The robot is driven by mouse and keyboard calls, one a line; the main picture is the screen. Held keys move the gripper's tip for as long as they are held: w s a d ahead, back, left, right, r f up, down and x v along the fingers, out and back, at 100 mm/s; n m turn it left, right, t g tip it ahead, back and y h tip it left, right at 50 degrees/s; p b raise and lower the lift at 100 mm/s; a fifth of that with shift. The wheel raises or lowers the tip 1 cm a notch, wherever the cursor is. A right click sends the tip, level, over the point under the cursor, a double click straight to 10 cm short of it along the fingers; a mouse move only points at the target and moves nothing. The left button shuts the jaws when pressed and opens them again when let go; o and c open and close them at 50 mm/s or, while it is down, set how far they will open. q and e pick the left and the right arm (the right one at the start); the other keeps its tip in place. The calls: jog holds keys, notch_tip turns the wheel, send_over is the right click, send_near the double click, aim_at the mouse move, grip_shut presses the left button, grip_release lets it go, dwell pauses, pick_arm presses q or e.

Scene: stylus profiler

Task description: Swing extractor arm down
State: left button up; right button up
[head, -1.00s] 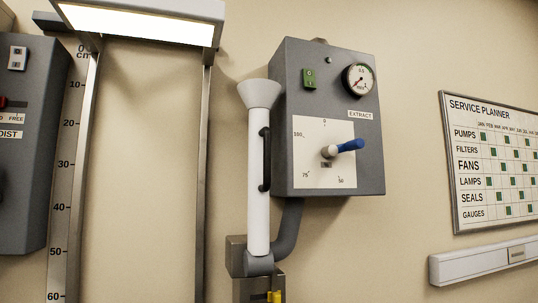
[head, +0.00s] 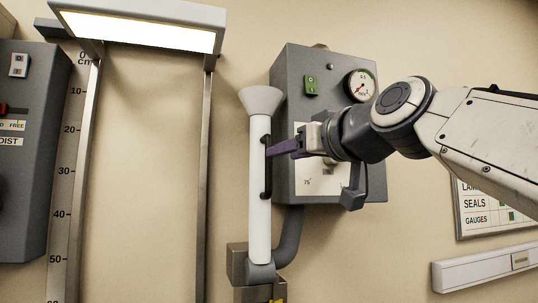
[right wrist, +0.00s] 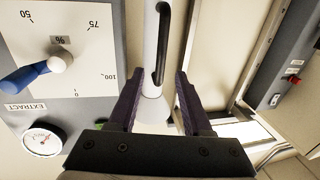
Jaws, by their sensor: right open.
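The white extractor arm (head: 259,205) stands upright beside the grey extract box, with its hood flared at the top. It has a black handle (head: 266,180) on its right side. My right gripper (head: 272,150) reaches in from the right with its purple fingers at the upper part of the handle. In the right wrist view the gripper (right wrist: 158,105) is open, with the arm's tube and hood (right wrist: 152,108) between or behind its fingers and the handle (right wrist: 161,45) further up the picture. I cannot tell whether the fingers touch it. My left gripper is not in view.
The grey extract box (head: 300,70) has a gauge (head: 359,86) and green switch (head: 311,85); its blue-handled lever (right wrist: 28,74) shows in the right wrist view. A lit lamp frame (head: 205,180) stands left. A planner board (head: 475,225) hangs right. The wall between is clear.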

aim_at(269, 187)
jog(key=p+x, duration=0.3)
jog(key=x, duration=0.4)
jog(key=shift+w+a, duration=0.2)
jog(key=shift+f, duration=0.1)
grip_shut()
dwell(1.0)
